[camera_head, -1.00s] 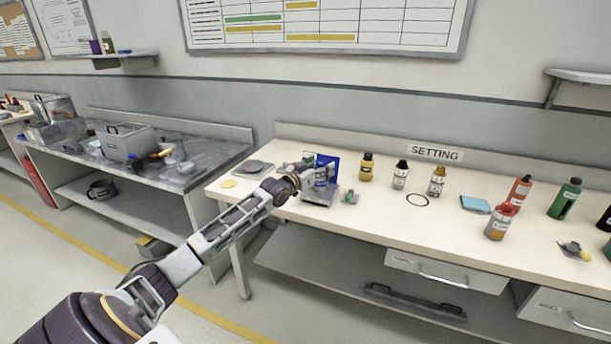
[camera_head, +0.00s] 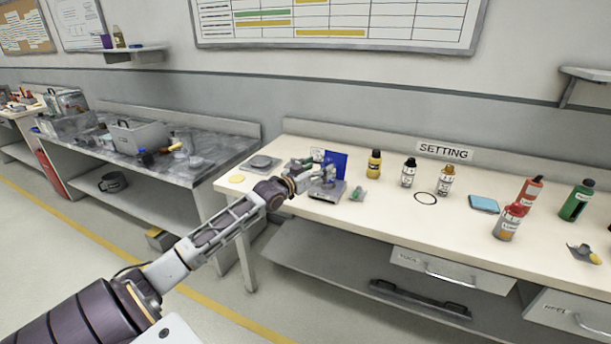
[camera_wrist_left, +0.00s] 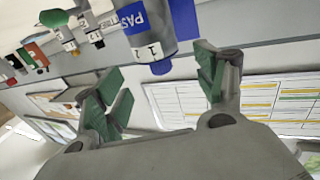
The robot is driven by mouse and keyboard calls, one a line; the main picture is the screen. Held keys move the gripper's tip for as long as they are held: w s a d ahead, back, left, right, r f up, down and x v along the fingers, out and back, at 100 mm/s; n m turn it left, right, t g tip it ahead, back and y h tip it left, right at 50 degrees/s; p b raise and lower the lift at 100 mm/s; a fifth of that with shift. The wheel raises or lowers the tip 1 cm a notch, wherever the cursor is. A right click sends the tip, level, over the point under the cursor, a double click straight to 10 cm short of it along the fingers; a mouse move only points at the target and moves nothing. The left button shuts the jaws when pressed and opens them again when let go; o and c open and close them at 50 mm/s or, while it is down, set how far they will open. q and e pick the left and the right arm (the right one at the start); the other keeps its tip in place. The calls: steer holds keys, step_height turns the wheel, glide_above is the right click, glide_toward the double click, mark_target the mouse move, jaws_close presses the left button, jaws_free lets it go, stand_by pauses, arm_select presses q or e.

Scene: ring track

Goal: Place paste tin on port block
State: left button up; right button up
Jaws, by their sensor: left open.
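The paste tin, a grey cylinder with a blue label (camera_wrist_left: 150,28), shows in the left wrist view, upside down in that picture. It lies between and beyond the tips of my left gripper (camera_wrist_left: 160,88), whose green-padded fingers are spread wide and apart from it. In the head view my left gripper (camera_head: 312,170) is over the left part of the setting bench, beside an upright blue panel (camera_head: 336,164); it partly hides what is there. A low grey block (camera_head: 328,191) sits under it; I cannot tell whether this is the port block. My right gripper is out of view.
On the setting bench (camera_head: 405,221) stand a yellow bottle (camera_head: 374,165), more bottles, a black ring (camera_head: 425,198) and a blue pad (camera_head: 484,204). A small green-tipped item (camera_head: 358,194) lies right of the grey block.

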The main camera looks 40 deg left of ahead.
arm_select(q)
steer(key=s, duration=0.6)
steer(key=shift+s+a+p, duration=0.15)
steer(key=shift+a+p, duration=0.15)
steer(key=shift+p, duration=0.05)
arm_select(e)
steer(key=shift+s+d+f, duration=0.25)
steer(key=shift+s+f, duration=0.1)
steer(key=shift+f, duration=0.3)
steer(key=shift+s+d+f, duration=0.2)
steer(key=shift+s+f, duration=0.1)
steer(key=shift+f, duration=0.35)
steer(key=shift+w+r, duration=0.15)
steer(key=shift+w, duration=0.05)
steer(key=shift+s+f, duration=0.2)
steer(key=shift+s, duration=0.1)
